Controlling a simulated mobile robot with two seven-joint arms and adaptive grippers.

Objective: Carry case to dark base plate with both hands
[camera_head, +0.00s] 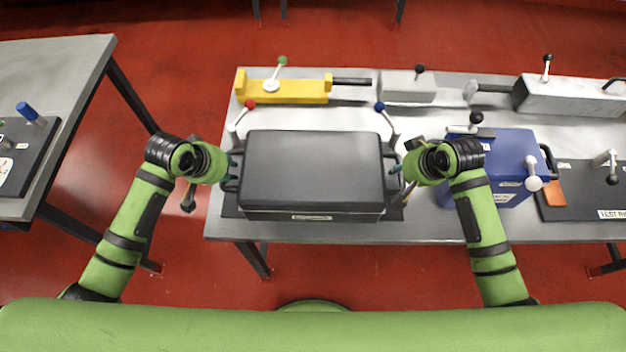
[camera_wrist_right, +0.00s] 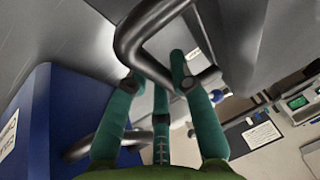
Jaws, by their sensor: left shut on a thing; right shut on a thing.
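The dark grey case (camera_head: 312,165) is in the middle of the head view, level, with a handle on each side. Its dark base plate (camera_head: 230,206) shows as a thin border under its left and right edges. I cannot tell whether the case rests on the plate or hangs just above it. My left gripper (camera_head: 232,165) is shut on the left handle. My right gripper (camera_head: 397,170) is shut on the right handle. In the right wrist view the green fingers (camera_wrist_right: 163,85) close around the grey bar handle (camera_wrist_right: 131,42). The fingertips are small in the head view.
A blue box (camera_head: 512,165) stands close to the right of my right gripper. Levers with a red knob (camera_head: 250,104) and a blue knob (camera_head: 380,107) stand behind the case. A yellow fixture (camera_head: 300,92) is at the back. The floor gap lies left of the table (camera_head: 222,228).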

